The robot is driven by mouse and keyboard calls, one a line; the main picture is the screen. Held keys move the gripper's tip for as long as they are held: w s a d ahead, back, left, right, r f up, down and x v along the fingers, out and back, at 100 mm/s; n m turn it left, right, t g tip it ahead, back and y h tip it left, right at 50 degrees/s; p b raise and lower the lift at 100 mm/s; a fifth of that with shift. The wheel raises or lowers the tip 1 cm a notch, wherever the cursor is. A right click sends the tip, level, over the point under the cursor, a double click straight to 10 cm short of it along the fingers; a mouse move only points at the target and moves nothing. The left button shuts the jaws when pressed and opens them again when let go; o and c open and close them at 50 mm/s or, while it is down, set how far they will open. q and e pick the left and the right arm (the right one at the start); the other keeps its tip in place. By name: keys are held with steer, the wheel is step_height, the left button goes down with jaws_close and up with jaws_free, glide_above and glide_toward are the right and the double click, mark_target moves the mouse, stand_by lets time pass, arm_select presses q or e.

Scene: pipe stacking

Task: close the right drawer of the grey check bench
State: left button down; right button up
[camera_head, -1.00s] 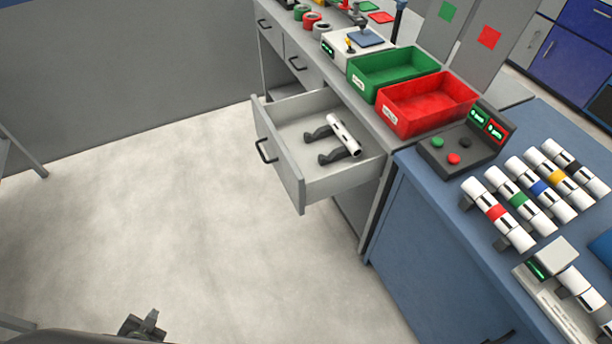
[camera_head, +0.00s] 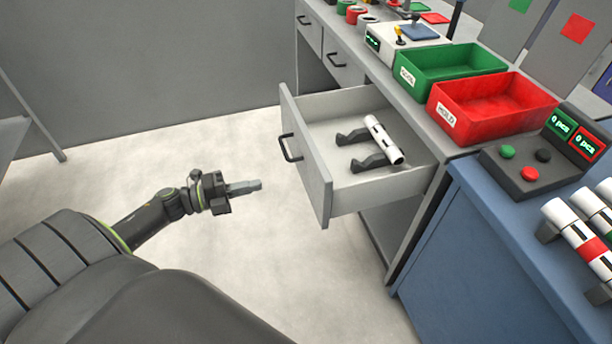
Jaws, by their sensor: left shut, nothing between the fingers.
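The right drawer (camera_head: 308,167) of the grey check bench (camera_head: 405,214) stands pulled out. Its front panel has a dark bar handle (camera_head: 289,147). Inside the drawer a white pipe (camera_head: 383,139) with dark marks lies across two dark cradles (camera_head: 368,163). My left gripper (camera_head: 256,185) is shut and empty, over the floor to the left of the drawer front. It points toward the drawer and is apart from the handle. My right gripper is not in view.
A green bin (camera_head: 447,76) and a red bin (camera_head: 494,111) stand on the bench top. A blue cabinet (camera_head: 490,245) with a button box (camera_head: 535,160) adjoins the bench at the right. The floor (camera_head: 215,270) in front of the drawer is clear.

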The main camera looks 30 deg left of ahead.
mark_target(311, 173)
arm_select(q)
steer(key=p+x, duration=0.1)
steer(key=x, duration=1)
steer(key=shift+w+r, duration=0.1)
steer(key=shift+w, duration=0.05)
steer(key=shift+w+d, duration=0.4)
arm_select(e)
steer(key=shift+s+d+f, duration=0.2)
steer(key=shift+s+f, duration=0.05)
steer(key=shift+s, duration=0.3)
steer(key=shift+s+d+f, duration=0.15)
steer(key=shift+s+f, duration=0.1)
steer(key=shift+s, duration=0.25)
